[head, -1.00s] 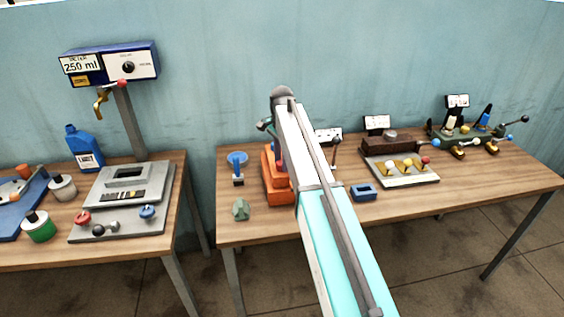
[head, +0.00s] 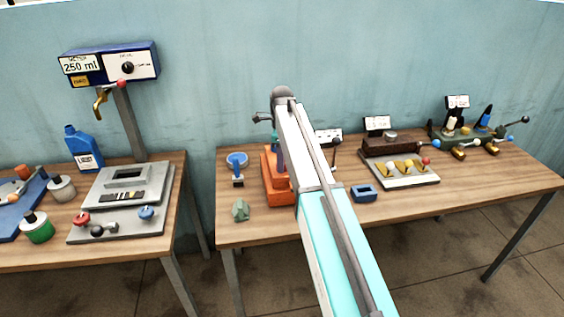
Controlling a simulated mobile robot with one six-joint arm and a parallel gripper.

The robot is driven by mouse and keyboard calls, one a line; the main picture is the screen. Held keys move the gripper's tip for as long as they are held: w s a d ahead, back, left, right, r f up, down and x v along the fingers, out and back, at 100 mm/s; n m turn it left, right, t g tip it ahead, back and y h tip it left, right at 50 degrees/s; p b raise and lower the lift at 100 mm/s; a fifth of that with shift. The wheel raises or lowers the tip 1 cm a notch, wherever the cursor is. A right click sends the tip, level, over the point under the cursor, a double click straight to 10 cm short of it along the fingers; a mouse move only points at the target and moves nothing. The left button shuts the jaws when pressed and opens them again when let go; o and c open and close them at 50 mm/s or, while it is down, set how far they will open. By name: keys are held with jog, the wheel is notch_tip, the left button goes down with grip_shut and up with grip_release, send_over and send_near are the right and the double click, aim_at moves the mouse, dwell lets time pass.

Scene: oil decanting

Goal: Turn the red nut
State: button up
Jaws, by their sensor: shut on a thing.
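My arm reaches up across the middle of the head view and hides much of the orange stand (head: 272,180) on the right table. My gripper's fingers are hidden behind the arm, so what they hold does not show. A dark crossbar (head: 262,118) sticks out left of the arm, above the stand; I cannot tell what it belongs to. A teal upright part (head: 275,141) shows just below it. I cannot make out a red nut at the stand; that area is mostly covered by my arm.
A blue funnel-like piece (head: 237,162) and a green lump (head: 240,210) stand left of the stand. A blue open block (head: 364,193) and a tray with several knobs (head: 405,178) lie to the right. A gap separates the left table (head: 130,253).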

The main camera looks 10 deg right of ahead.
dwell(0.4)
jog(key=o, duration=1)
jog(key=shift+o, duration=0.2)
notch_tip(320, 180, up, 14)
jog(key=b, duration=0.3)
jog(key=shift+b, duration=0.3)
